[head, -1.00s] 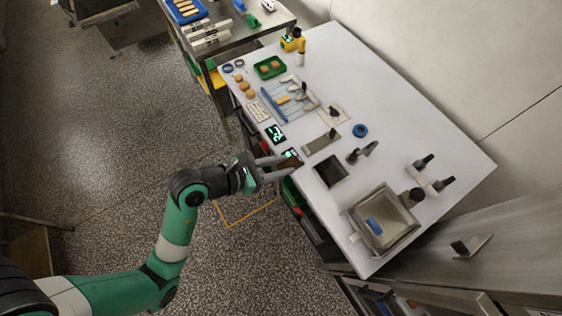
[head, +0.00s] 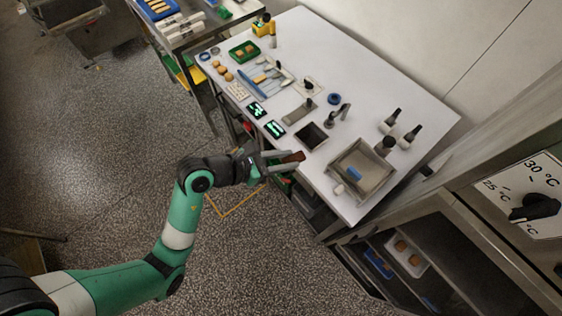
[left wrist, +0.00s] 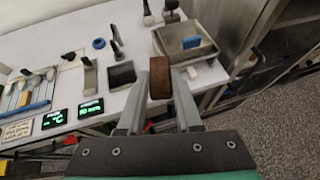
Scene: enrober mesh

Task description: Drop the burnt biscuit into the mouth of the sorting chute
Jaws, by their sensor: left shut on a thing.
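My left gripper (head: 296,157) is shut on the burnt biscuit (head: 293,157), a dark brown piece held between the fingertips. The biscuit also shows in the left wrist view (left wrist: 168,68), upright on its edge between the two fingers. The mouth of the sorting chute (head: 311,136) looks like a dark square opening with a pale rim near the table's front edge. It also shows in the left wrist view (left wrist: 121,75), left of the biscuit. In the head view the gripper and biscuit are just below the opening, near the table edge and apart from it. My right gripper is not in view.
A metal tray (head: 336,172) with a blue block stands right of the opening. Two lit displays (head: 273,129) lie to its left. Dark-topped bottles (head: 391,121) and a blue ring (head: 334,99) stand behind. Tools, biscuits and a green tray (head: 243,50) fill the far end.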

